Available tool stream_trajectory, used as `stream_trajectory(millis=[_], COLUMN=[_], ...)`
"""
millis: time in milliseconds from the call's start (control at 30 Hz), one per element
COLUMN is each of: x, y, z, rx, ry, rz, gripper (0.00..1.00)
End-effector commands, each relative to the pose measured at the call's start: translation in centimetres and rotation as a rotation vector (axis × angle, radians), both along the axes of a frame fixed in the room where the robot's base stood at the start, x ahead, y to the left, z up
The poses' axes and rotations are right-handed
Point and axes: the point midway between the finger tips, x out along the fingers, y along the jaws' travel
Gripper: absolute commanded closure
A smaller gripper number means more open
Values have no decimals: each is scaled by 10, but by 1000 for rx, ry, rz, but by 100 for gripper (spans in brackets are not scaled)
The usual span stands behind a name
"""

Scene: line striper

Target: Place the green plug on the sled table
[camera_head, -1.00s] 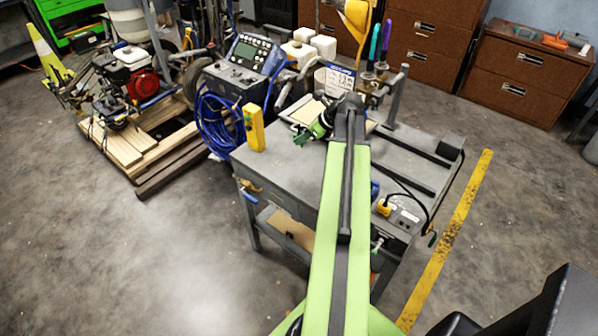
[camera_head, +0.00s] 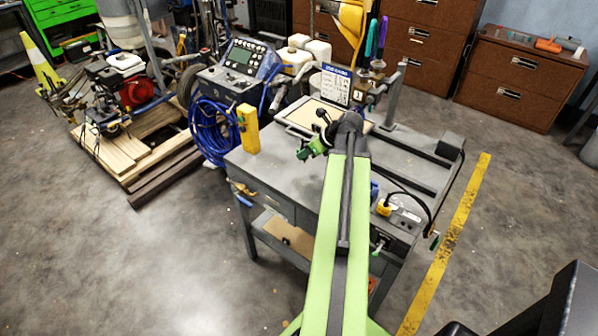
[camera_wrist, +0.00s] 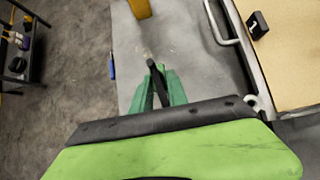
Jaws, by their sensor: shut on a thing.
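My gripper (camera_head: 312,147) is at the end of the light green arm, above the grey worktable (camera_head: 275,165). In the wrist view, dark green tapered pieces (camera_wrist: 174,88) flank a black rod (camera_wrist: 156,78). The gripper is shut on the green plug, though plug and fingers are hard to tell apart. A tan panel in a grey frame (camera_head: 302,113), possibly the sled table, lies on the worktable behind the gripper. In the wrist view this tan panel (camera_wrist: 290,55) is at the right, apart from the gripper, with a handle on its left edge.
A yellow upright block (camera_head: 248,130) stands at the worktable's left edge. A coiled blue hose (camera_head: 212,130) hangs beside it. A printed sign (camera_head: 336,85) and a post (camera_head: 394,95) stand behind. A black block marked 1 (camera_wrist: 257,25) is on the panel. The worktable's front left surface is clear.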

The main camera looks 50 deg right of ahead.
Motion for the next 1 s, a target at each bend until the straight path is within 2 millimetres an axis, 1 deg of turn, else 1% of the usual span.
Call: stream_trajectory(millis=[33,133,300,367,533,600,833,967,1000], x=[9,20,23,23,22,22,22,22,22], y=[5,10,12,12,11,11,11,11,11], z=[-12,-16,-16,-20,-51,-59,-55,-59,-59], rx=[0,-1,-1,-1,0,0,0,0,0], ry=[0,1,1,1,0,0,0,0,0], rz=[4,1,-1,-1,-1,-1,-1,-1,-3], gripper=[100,100,100,100,100,100,100,100,79])
